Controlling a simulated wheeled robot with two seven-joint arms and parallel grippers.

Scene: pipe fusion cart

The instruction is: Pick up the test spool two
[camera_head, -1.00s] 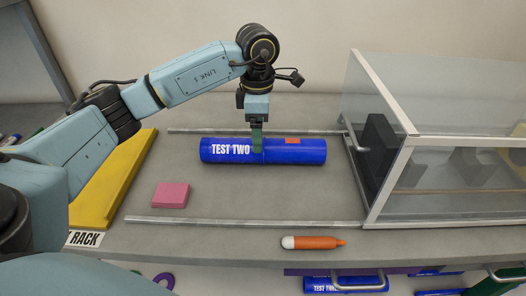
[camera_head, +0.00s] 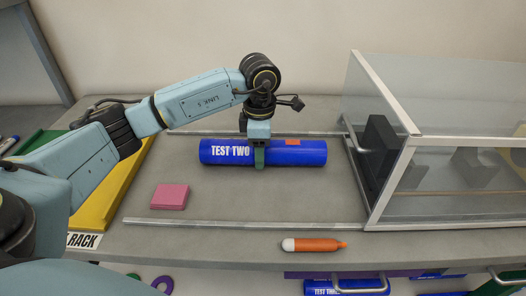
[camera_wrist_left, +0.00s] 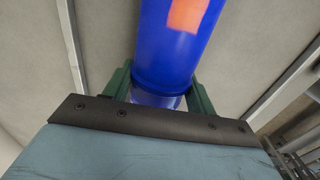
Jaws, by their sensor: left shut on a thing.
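Test spool two is a blue cylinder (camera_head: 215,152) labelled "TEST TWO" with an orange patch. It lies lengthwise from left to right on the grey bench between two metal rails. My left gripper (camera_head: 260,158) reaches down over its middle, with one green finger in front of it. In the left wrist view, the spool (camera_wrist_left: 170,50) runs between the green fingers of the left gripper (camera_wrist_left: 160,92), one on each side. The gripper is shut on the spool. I cannot tell whether the spool is clear of the bench. My right gripper is not in view.
A clear-walled enclosure with a metal frame (camera_head: 385,225) stands to the right. A pink block (camera_head: 170,196) lies front left, beside a yellow rack (camera_head: 100,205). An orange and white marker-like object (camera_head: 314,245) lies at the front edge. More blue cylinders (camera_head: 345,287) sit below.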

